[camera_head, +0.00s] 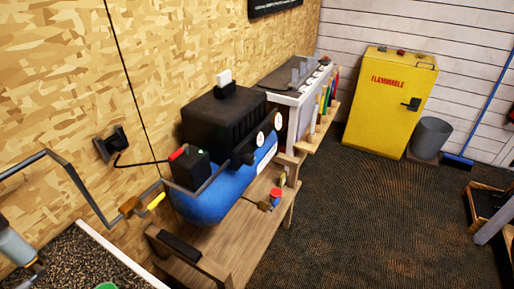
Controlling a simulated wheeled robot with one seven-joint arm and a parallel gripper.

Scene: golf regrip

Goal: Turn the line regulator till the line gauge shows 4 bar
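An air compressor with a blue tank (205,203) and a black motor housing (215,122) stands on a wooden bench against the wall. Two small white round gauges, one nearer (262,139) and one farther (277,121), face right on its front. Their needles and labels are too small to read, and I cannot tell which is the line gauge. A dark knob (241,157) sits beside the nearer gauge; it may be the line regulator, but I cannot be sure. My gripper is not in view.
A black box with a red switch (178,154) and a yellow-handled valve (156,201) are left of the tank. A red-topped brass fitting (275,193) is by the bench front. A yellow cabinet (386,105) and grey bin (431,137) stand behind. The carpet (370,215) is clear.

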